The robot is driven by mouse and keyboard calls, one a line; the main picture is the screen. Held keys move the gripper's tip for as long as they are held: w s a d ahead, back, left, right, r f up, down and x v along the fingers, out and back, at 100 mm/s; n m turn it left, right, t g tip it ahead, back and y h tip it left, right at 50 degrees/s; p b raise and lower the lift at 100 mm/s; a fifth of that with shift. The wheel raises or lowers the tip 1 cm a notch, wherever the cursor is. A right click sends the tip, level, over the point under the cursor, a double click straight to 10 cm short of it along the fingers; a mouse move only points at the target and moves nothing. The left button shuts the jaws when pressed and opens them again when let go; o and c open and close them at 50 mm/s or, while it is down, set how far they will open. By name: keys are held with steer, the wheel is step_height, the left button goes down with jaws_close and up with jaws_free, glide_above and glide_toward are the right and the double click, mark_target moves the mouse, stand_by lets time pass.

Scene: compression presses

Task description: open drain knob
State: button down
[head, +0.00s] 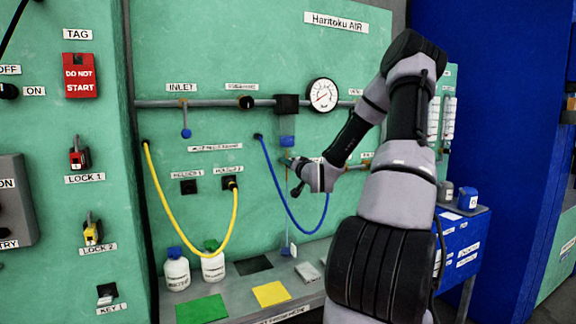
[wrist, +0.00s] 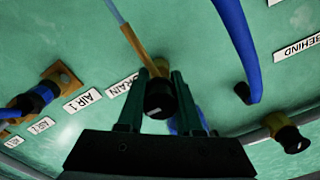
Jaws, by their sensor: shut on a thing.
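The drain knob (wrist: 159,100) is a round black knob on a brass fitting, beside the DRAIN label (wrist: 122,86) in the wrist view. My gripper (wrist: 160,88) has its two dark green fingers on either side of the knob, shut on it. In the head view my gripper (head: 291,163) reaches the green panel below the clear filter bowl, left of my forearm. The knob is too small and covered there to make out. How far the knob is turned cannot be told.
A blue hose (head: 275,185) hangs in a loop close to my gripper; it also shows in the wrist view (wrist: 236,45). A yellow hose (head: 158,195) loops further left. A gauge (head: 322,95) sits above on the pipe. Bottles (head: 177,272) stand on the grey shelf below.

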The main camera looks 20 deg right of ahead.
stand_by(0.3)
steer(key=c, duration=0.6)
jaws_free()
steer(key=s, duration=1.1)
steer(key=shift+d, duration=0.2)
steer(key=shift+w+f, duration=0.1)
